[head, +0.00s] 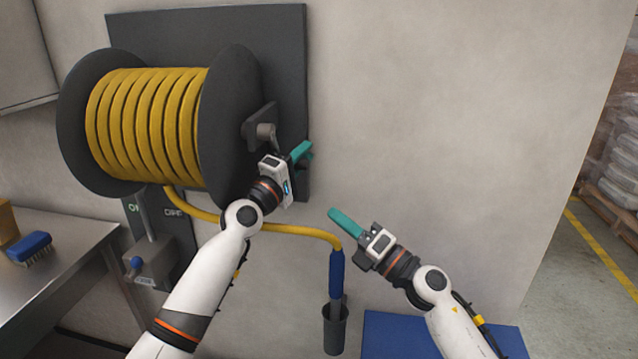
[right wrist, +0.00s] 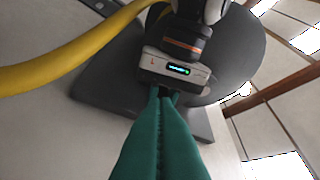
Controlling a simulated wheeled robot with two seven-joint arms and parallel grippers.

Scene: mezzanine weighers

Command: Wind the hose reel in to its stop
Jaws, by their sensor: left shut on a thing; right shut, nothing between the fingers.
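The hose reel (head: 228,95) is a dark drum on a wall plate, wound with several turns of yellow hose (head: 150,125). Its grey crank (head: 262,118) is on the right flange. My left gripper (head: 303,151) is at the crank, shut on what looks like its handle, which is mostly hidden. My right gripper (head: 336,215) is shut and empty, lower right, apart from the reel. In the right wrist view its green fingers (right wrist: 163,95) point toward the left gripper's body (right wrist: 175,68). The hose runs down to a blue nozzle (head: 337,274) standing in a dark cup holder (head: 335,330).
A steel bench (head: 60,285) with a blue brush (head: 28,247) stands at left. A blue surface (head: 390,335) lies low at right. The wall right of the reel is clear.

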